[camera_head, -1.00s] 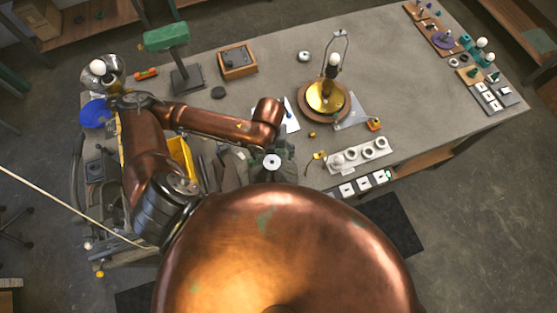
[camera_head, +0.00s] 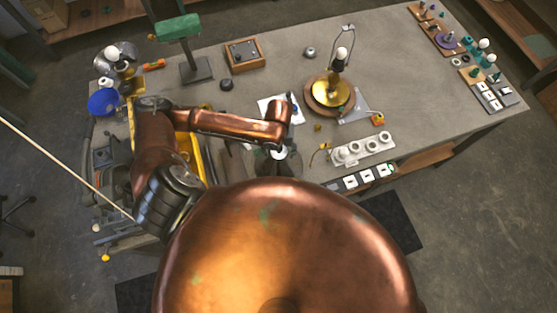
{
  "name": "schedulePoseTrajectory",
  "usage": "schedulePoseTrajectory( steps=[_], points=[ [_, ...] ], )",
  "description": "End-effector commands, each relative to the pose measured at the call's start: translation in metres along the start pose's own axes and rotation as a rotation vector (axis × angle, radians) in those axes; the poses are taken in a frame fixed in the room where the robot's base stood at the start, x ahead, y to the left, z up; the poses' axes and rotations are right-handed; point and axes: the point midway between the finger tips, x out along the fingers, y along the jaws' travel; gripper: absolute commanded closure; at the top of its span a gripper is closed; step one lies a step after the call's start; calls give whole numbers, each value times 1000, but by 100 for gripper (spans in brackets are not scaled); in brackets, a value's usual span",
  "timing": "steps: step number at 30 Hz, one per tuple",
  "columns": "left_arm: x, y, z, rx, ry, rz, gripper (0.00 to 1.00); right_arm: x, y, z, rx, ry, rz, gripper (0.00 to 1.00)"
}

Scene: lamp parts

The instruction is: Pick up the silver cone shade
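A silver shade (camera_head: 126,54) stands at the far left corner of the workbench, beside a white bulb that partly overlaps it. It looks like the silver cone shade, though its full shape is hard to make out. My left arm reaches in from the left across the bench's near left side. My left gripper (camera_head: 276,160) hangs at the near edge of the bench, well to the right of the silver shade and apart from it. Its fingers are dark and partly hidden by my copper body, so their opening is unclear. My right gripper is out of view.
A lamp with a brass base (camera_head: 330,91) stands mid-bench. A green-headed lamp (camera_head: 179,28) and a wooden box (camera_head: 244,55) stand near the back edge. A blue bowl (camera_head: 103,103) lies left, near the silver shade. The bench's right middle is clear.

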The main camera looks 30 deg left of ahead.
Motion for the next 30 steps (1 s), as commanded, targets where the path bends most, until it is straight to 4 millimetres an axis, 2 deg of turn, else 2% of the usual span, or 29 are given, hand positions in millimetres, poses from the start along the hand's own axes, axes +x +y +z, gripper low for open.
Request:
schedulePoseTrajectory(
  steps=[1, 4, 17, 28, 30],
  points=[
    [0, 0, 0, 0, 0, 0, 44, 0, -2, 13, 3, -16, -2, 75],
    [0, 0, 0, -1, 0, 0, 51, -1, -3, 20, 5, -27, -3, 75],
    [1, 1, -1, -1, 2, 1, 80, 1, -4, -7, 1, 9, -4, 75],
    [-3, 0, 0, -1, 1, -1, 80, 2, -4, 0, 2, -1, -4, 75],
    [-7, 0, 0, -1, 0, -1, 93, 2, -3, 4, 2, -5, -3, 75]
  ],
)
